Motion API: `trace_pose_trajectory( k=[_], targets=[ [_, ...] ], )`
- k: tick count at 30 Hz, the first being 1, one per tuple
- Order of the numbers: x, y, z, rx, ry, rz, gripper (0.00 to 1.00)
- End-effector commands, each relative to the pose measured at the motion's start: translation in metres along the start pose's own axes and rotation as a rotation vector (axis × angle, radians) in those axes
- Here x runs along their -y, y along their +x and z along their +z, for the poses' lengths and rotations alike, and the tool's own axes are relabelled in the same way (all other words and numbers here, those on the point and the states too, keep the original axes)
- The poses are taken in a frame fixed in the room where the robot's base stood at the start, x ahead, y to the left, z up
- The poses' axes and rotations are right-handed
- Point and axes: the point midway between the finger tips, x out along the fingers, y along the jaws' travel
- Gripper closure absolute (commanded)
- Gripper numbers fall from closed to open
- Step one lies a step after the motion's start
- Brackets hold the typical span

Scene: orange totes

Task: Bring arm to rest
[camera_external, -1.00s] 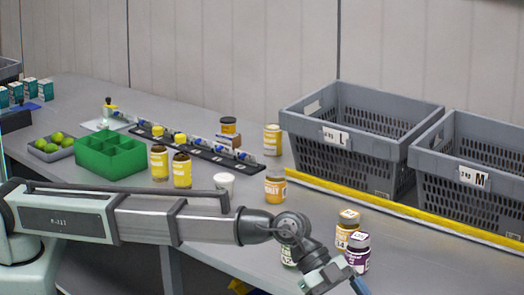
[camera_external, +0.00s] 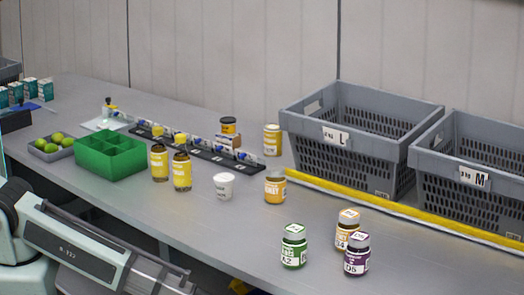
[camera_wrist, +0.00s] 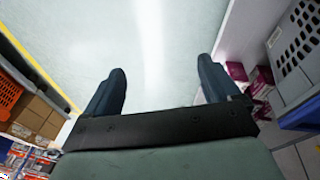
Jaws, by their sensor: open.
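My gripper (camera_wrist: 162,88) shows in the wrist view with its two dark fingers spread wide and nothing between them. It points at a pale floor. In the external view only part of my arm shows at the lower left, and the gripper is out of that picture. No object is in contact with the fingers.
Green (camera_external: 293,247), orange (camera_external: 347,229) and purple (camera_external: 356,256) jars stand at the table's front right. Grey crates L (camera_external: 385,172) and M (camera_external: 480,200) stand behind a yellow strip. A green divided tray (camera_external: 110,157) is at left. Orange (camera_wrist: 8,95) and grey (camera_wrist: 296,50) crates flank my gripper.

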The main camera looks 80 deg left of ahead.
Motion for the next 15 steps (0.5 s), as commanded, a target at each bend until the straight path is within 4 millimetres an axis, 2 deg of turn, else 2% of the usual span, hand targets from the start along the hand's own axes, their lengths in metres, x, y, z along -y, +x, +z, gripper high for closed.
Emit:
trace_pose_trajectory(
  k=[1, 9, 15],
  targets=[
    [0.003, 0.009, 0.025, 0.036, -0.035, 0.001, 0.10],
    [0.010, 0.047, 0.141, 0.222, -0.215, -0.002, 0.10],
    [0.005, 0.063, 0.226, 0.360, -0.344, -0.011, 0.10]
  ],
)
